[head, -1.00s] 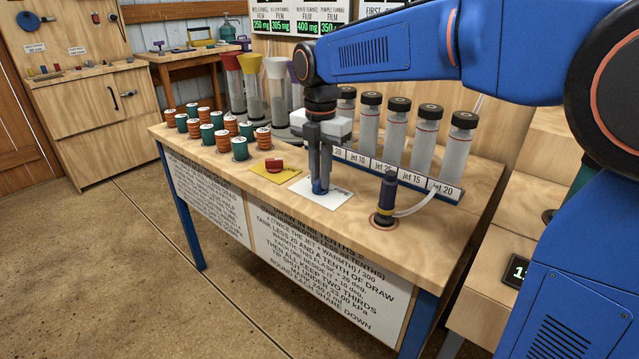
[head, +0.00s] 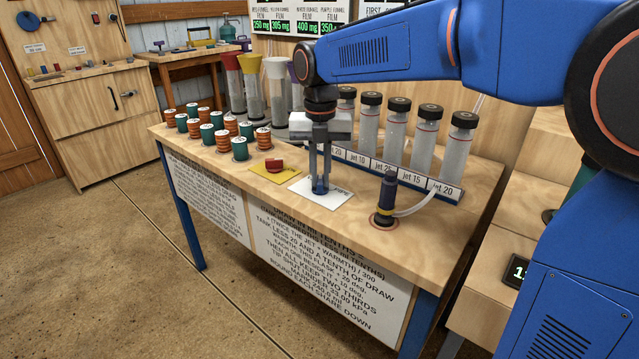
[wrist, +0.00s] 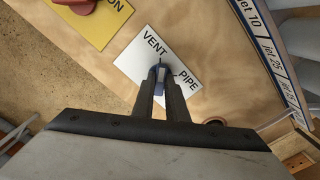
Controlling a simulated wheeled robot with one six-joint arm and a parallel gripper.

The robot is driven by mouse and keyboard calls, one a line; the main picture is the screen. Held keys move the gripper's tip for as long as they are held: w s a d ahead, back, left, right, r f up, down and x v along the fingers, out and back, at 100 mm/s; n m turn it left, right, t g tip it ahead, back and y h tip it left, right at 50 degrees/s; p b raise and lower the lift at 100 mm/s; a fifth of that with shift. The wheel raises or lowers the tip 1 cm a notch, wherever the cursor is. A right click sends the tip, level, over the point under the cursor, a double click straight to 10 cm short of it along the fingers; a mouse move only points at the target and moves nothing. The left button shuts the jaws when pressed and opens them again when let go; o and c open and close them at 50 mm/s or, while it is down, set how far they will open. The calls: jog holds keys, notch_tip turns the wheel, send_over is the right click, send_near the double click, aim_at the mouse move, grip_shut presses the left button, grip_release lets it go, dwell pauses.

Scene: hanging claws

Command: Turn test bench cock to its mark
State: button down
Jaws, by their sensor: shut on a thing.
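A small blue cock (wrist: 159,72) stands on a white plate (wrist: 132,67) lettered VENT and PIPE. My gripper (wrist: 160,88) is shut on the cock, one finger on each side, pointing down. In the wrist view a narrow tip of the cock shows between the words, with a short dark line just right of it. I cannot tell whether the cock lines up with a mark. In the head view my gripper (head: 320,188) stands over the white plate (head: 335,197) on the bench top, and its fingers hide most of the cock.
A red knob (head: 274,165) on a yellow plate (head: 266,173) lies left of the white plate. A dark upright fitting (head: 387,197) with a pale hose stands to the right. Capped tubes (head: 422,140) with jet labels line the back. Several green and orange spools (head: 239,149) stand at left.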

aim_at(320, 179)
jog(key=shift+n, duration=0.4)
jog(key=c, duration=1.4)
grip_release()
jog(key=shift+c, duration=0.2)
jog(key=shift+r, duration=0.15)
jog(key=shift+r, duration=2.85)
